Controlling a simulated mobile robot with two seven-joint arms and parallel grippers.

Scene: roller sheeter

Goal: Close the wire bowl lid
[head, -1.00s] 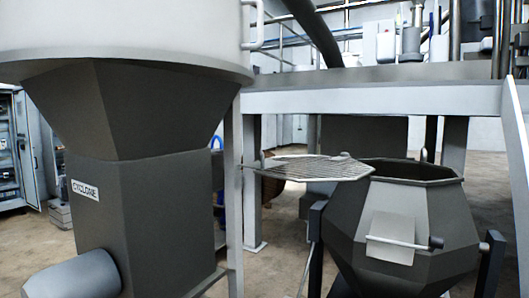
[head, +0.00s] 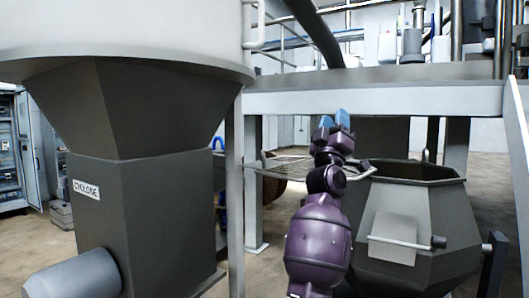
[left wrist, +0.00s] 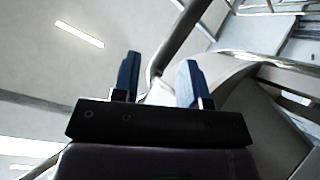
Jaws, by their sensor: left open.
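The wire lid (head: 284,165) is a flat grey grille lying open, roughly level, to the left of the bowl's rim. My left arm hides its right part. The dark grey faceted bowl (head: 455,215) stands at the right with its mouth uncovered. My left gripper (head: 334,118) has blue fingertips pointing up and shows above the lid in the head view; I cannot tell its depth from the lid. It is open and empty, and its spread fingers also show in the left wrist view (left wrist: 160,78). My right gripper is not in view.
A large grey cyclone hopper (head: 140,210) fills the left side. A handle bar (head: 400,241) sticks out on the bowl's front.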

